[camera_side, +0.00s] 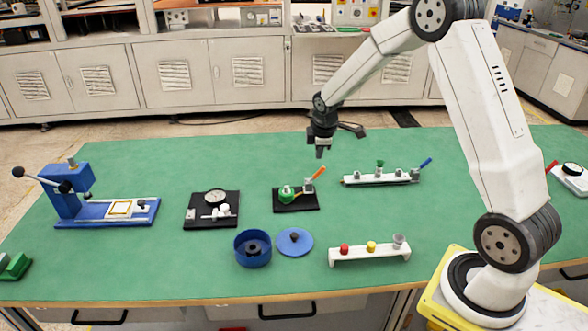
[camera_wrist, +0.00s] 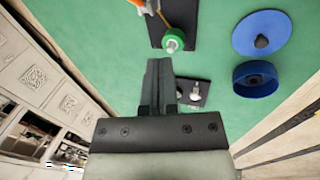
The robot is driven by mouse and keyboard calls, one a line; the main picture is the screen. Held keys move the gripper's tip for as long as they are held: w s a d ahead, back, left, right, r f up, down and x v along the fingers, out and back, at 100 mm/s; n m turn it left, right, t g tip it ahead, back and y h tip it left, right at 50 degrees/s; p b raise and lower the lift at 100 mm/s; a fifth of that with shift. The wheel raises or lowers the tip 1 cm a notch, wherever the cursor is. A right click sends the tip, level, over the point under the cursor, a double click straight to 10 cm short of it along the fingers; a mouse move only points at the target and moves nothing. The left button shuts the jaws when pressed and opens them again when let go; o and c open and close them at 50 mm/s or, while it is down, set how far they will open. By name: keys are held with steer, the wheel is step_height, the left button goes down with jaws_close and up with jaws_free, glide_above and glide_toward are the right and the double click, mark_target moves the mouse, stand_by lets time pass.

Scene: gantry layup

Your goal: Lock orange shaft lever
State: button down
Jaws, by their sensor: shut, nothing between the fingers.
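The orange lever (camera_side: 319,172) sticks up at a slant, to the upper right, from a small grey block on a black base plate (camera_side: 297,206). A green round part (camera_side: 286,194) sits on the same plate, left of the lever. In the wrist view the green part (camera_wrist: 173,41) shows near the top, and the orange lever (camera_wrist: 137,3) is cut off by the top edge. My gripper (camera_side: 320,153) is shut and empty, in the air above the table behind the lever fixture, apart from it. Its fingers (camera_wrist: 159,68) show in the wrist view, pointing toward the fixture.
A black plate with a dial (camera_side: 214,198) stands left of the fixture, and a blue press (camera_side: 75,195) farther left. A blue cup (camera_side: 253,248) and blue lid (camera_side: 294,242) lie in front. A rail with a blue lever (camera_side: 425,162) and a white rack (camera_side: 370,254) are at right.

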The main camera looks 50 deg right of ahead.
mark_target(319, 172)
steer(key=w+d+f, duration=0.3)
steer(key=d+f, duration=0.2)
steer(key=f, duration=0.5)
steer(key=shift+d, duration=0.15)
steer(key=shift+w, duration=0.1)
steer(key=shift+s+d+f, duration=0.15)
steer(key=shift+s+d, duration=0.15)
steer(key=shift+s, duration=0.05)
stand_by(0.8)
steer(key=shift+s+d+f, duration=0.5)
steer(key=shift+d, duration=0.05)
steer(key=shift+s+d+f, duration=0.35)
steer(key=shift+f, duration=0.25)
steer(key=shift+s+d+f, duration=0.3)
steer(key=shift+f, duration=0.3)
steer(key=shift+w+a+r, duration=0.1)
steer(key=shift+w+a, duration=0.1)
